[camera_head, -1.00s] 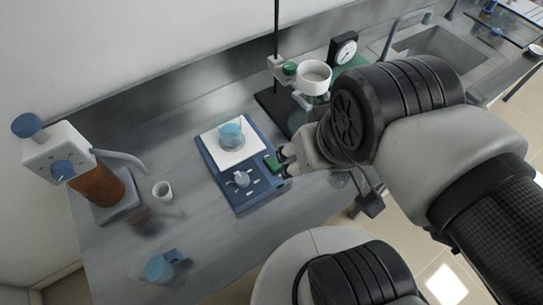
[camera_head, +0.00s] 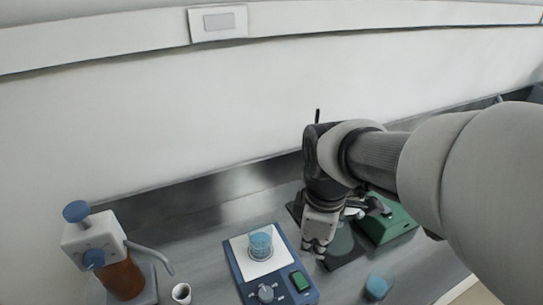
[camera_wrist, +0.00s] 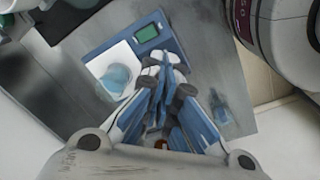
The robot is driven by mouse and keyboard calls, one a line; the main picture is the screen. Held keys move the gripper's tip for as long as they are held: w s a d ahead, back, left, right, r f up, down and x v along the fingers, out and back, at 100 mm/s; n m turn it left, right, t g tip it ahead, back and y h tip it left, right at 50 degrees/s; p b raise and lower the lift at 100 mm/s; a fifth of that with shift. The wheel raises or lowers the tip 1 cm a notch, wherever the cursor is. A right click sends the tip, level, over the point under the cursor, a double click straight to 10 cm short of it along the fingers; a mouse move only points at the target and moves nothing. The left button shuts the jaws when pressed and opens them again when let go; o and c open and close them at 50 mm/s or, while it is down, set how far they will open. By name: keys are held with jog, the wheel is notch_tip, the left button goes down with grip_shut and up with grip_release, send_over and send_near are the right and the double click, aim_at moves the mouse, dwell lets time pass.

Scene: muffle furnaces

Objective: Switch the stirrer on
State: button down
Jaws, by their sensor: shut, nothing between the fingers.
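The stirrer (camera_head: 237,266) is a blue unit with a white top plate, on the bench at the lower middle of the head view. A beaker of blue liquid (camera_head: 260,245) stands on its plate. A grey knob (camera_head: 266,292) and a small green panel (camera_head: 300,281) are on its front. My gripper (camera_head: 318,252) points down at the right of the stirrer, apart from the knob, with its fingers closed and empty. In the wrist view, the fingers (camera_wrist: 163,85) cover part of the stirrer (camera_wrist: 160,45). The green panel (camera_wrist: 147,33) shows there; the knob is hidden.
A dispenser bottle (camera_head: 122,278) with amber glass stands at the left, beside a small white cup (camera_head: 181,293). A green box (camera_head: 387,222) is at the right beyond my gripper. A blue object (camera_head: 378,287) lies at the front right.

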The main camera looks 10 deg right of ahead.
aim_at(300, 287)
jog(key=w+a+f+n+g, duration=0.1)
jog(key=w+f+n+g, duration=0.1)
jog(key=w+f+n, duration=0.4)
jog(key=shift+a+f+n+g+p, duration=0.15)
jog(key=shift+f+n+g+p, duration=0.25)
jog(key=shift+f+n, duration=0.65)
jog(key=shift+s+r, duration=0.1)
jog(key=f+b, duration=0.1)
jog(key=f, duration=0.3)
jog(key=s+f+b, duration=0.1)
jog(key=f+b, duration=0.1)
jog(key=f, duration=0.3)
jog(key=f+b, duration=0.2)
jog(key=f, duration=0.2)
jog(key=shift+s+d+f, duration=0.15)
jog(key=shift+s+d, duration=0.15)
jog(key=shift+s, duration=0.1)
jog(key=shift+f, duration=0.2)
jog(key=shift+f, duration=0.1)
jog(key=shift+s+f, duration=0.2)
jog(key=shift+f, duration=0.1)
jog(key=shift+w+a+r+p, duration=0.15)
jog(key=shift+w+p, duration=0.1)
jog(key=shift+w, duration=0.15)
jog(key=shift+w+a+r+p, duration=0.1)
jog(key=shift+w+p, duration=0.15)
jog(key=shift+w, duration=0.1)
